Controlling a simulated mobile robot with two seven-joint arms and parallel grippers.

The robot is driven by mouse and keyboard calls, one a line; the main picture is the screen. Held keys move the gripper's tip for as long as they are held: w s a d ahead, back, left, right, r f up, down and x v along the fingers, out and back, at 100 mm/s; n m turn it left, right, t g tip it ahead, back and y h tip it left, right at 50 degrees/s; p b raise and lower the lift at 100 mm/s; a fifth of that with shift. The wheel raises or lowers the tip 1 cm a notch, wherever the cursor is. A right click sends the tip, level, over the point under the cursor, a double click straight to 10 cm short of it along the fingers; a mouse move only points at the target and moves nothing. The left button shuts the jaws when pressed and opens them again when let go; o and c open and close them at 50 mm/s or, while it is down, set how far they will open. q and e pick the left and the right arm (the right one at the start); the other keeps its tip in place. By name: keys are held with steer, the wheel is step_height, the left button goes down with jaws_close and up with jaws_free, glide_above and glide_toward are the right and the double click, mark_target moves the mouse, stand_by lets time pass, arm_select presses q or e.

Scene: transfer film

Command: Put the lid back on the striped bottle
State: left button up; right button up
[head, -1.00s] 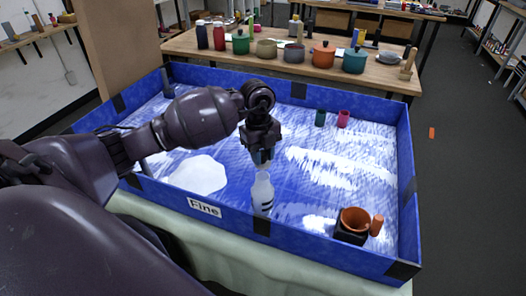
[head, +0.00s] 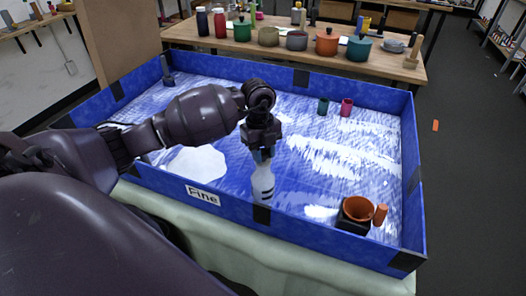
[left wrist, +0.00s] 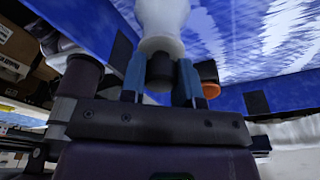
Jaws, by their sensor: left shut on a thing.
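The striped bottle (head: 262,186) is white with dark stripes and stands upright inside the blue-walled tray, near its front wall. My left gripper (head: 261,156) points down right above the bottle's top. In the left wrist view its two blue fingers (left wrist: 161,76) are shut on a dark lid (left wrist: 160,68). The lid is right at the white bottle's mouth (left wrist: 163,40) in that view. I cannot tell whether it is seated or just above. In the head view the fingers hide the lid. My right gripper is not in view.
The blue tray wall (head: 330,232) surrounds the white-streaked floor. An orange pot (head: 358,209) in a dark holder and an orange cylinder (head: 380,215) stand front right. A green cup (head: 323,106) and a pink cup (head: 346,107) stand at the back. A table with pots (head: 420,72) is beyond.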

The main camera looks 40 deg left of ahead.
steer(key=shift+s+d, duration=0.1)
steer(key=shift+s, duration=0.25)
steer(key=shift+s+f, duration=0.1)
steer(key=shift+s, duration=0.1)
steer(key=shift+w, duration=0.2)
arm_select(q)
steer(key=shift+p, duration=0.35)
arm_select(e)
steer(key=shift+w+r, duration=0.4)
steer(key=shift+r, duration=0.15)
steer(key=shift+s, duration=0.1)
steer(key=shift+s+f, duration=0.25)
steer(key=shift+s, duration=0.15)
